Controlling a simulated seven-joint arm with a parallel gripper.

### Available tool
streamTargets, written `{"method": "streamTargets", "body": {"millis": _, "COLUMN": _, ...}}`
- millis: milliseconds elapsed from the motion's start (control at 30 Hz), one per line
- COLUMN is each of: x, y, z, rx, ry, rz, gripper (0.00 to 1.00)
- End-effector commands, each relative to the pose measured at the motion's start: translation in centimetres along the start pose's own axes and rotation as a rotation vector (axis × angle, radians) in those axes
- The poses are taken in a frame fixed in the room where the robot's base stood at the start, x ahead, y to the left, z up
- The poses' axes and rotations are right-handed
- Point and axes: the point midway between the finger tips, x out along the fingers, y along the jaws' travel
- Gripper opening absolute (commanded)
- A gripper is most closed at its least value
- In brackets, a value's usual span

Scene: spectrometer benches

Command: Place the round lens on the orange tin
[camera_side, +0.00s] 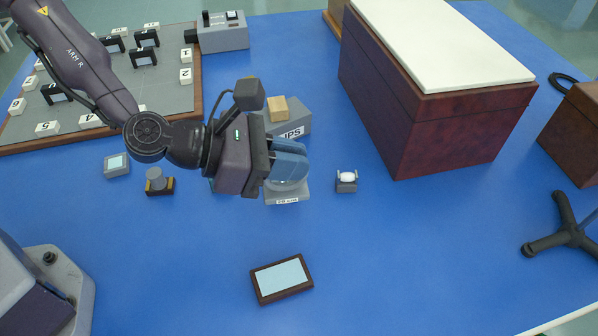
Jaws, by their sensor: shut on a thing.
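My gripper (304,165), with blue fingers, is in the middle of the bench, low over a small grey stand (289,199) with a white label. The fingers are shut on a pale, clear round thing, which looks like the round lens (286,185); they hide much of it. I cannot tell whether the lens touches the stand. I see no clearly orange tin; it may be hidden or out of view.
Behind my gripper is a grey labelled box (297,121) with a tan block (278,110) on it. A small holder with a white piece (347,177) stands right. A dark-framed plate (281,278) lies in front. A large dark red case (430,125) blocks the back right.

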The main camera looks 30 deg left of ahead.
Motion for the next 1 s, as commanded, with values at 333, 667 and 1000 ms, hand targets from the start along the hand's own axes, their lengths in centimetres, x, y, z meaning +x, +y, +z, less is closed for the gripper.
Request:
{"method": "streamTargets", "body": {"millis": 333, "x": -0.7, "y": 11.1, "z": 2.8, "rx": -0.042, "ry": -0.002, "rz": 0.106, "gripper": 0.0}}
{"method": "streamTargets", "body": {"millis": 667, "x": 0.9, "y": 10.9, "z": -0.5, "rx": -0.029, "ry": 0.0, "rz": 0.063, "gripper": 0.0}}
{"method": "streamTargets", "body": {"millis": 1000, "x": 2.5, "y": 10.9, "z": -4.4, "rx": -0.028, "ry": 0.0, "rz": 0.063, "gripper": 0.0}}
